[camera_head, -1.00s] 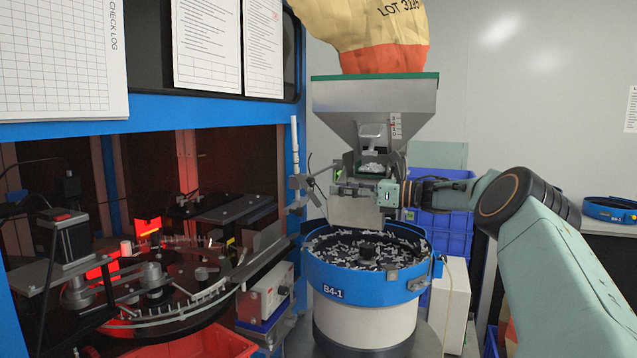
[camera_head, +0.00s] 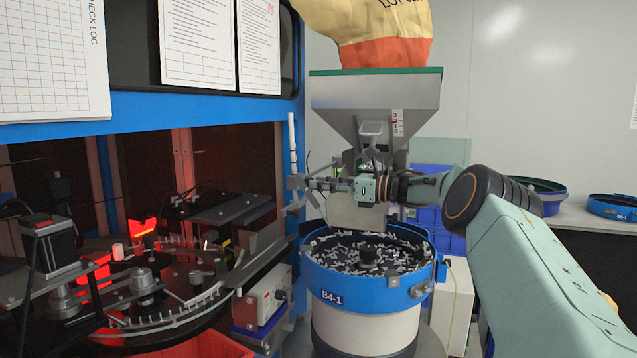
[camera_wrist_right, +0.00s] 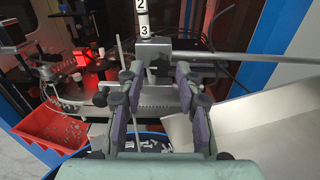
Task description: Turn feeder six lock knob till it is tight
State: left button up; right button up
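My right gripper (camera_head: 310,184) reaches left above the feeder bowl (camera_head: 335,290), toward the upright post (camera_head: 292,145) at the cabinet corner. In the right wrist view its two fingers (camera_wrist_right: 157,105) are apart with nothing held between them. Ahead of them stands the post (camera_wrist_right: 143,15), with white labels 2 and 3, and a grey clamp block (camera_wrist_right: 155,47) with a rod running right. I cannot pick out the lock knob for certain; it may be by this clamp. No label reading six shows. My left gripper is out of view.
A steel hopper (camera_head: 335,95) hangs above the bowl, which is labelled B4-1. The blue-framed cabinet with a dark turntable (camera_head: 190,275) is at left. A red bin (camera_wrist_right: 50,140) shows in the wrist view. A grey bench (camera_head: 590,238) is at right.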

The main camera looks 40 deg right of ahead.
jog(key=shift+w+a+r, duration=0.15)
jog(key=shift+w+a, duration=0.15)
jog(key=shift+w, duration=0.05)
jog(key=shift+w+a+f, duration=0.15)
jog(key=shift+w+f, duration=0.1)
jog(key=shift+w, duration=0.25)
jog(key=c, duration=0.4)
jog(key=shift+s, duration=0.1)
grip_shut()
